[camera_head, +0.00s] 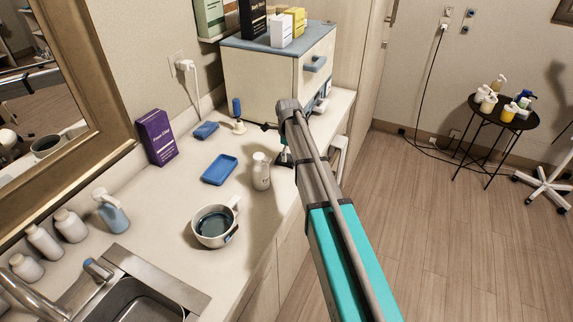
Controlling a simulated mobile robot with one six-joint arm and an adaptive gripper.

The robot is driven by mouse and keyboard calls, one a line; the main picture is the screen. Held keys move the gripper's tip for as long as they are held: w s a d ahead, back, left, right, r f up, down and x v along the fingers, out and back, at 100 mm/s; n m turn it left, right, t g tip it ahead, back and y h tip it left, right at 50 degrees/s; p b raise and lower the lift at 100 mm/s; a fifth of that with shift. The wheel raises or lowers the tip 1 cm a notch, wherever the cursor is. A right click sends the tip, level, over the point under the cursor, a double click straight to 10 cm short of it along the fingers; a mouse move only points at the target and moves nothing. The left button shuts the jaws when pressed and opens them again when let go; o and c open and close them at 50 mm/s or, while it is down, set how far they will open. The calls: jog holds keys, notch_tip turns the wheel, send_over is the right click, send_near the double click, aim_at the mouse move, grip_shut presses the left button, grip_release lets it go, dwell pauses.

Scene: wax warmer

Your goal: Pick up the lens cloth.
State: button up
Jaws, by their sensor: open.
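A small flat blue piece (205,131) lies on the counter near the wall and may be the lens cloth. It is too small to tell for sure. A larger blue rectangular dish (219,169) with a raised rim lies nearer the middle of the counter. My gripper (284,157) hangs over the counter's right part, in front of the cabinet and to the right of both blue things. It is open and small in view, partly hidden by my arm. I see nothing held in it.
A white bottle (261,171) stands close to my gripper's left. A mug (215,226) of dark liquid, a purple box (156,138), a pump bottle (111,212) and a sink (145,300) are further left. A cream cabinet (265,78) stands behind.

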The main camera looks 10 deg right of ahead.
jog(key=shift+f+b, duration=0.7)
jog(key=shift+f, duration=0.25)
jog(key=c, duration=1)
